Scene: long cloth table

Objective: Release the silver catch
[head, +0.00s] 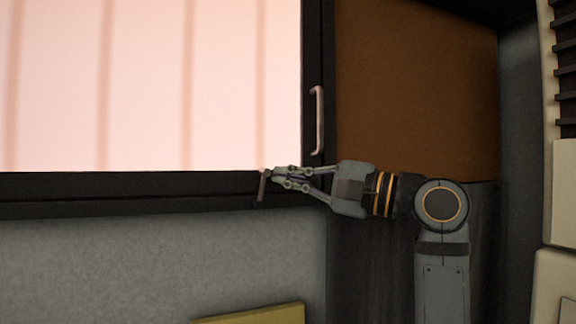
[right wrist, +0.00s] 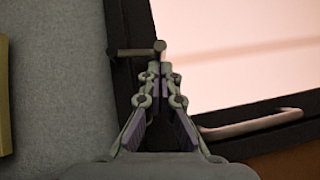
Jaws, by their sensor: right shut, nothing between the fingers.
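A small silver-grey catch (head: 263,187) sits on the lower dark frame of the window, close to its right corner. In the head view it hangs roughly upright. In the right wrist view the catch (right wrist: 134,52) is a short bar with a round end at the fingertips. My right gripper (head: 275,176) reaches in from the right with its fingertips right beside the catch's upper end. In the right wrist view the gripper (right wrist: 159,70) is shut and empty. I cannot tell whether the tips touch the catch. My left gripper is not in view.
A pale curved handle (head: 319,120) is on the right upright of the window's dark frame (head: 120,190). The pane (head: 150,85) is bright pink. A brown panel (head: 415,90) is at the right. A yellow board (head: 255,314) shows at the bottom, below the grey wall (head: 150,260).

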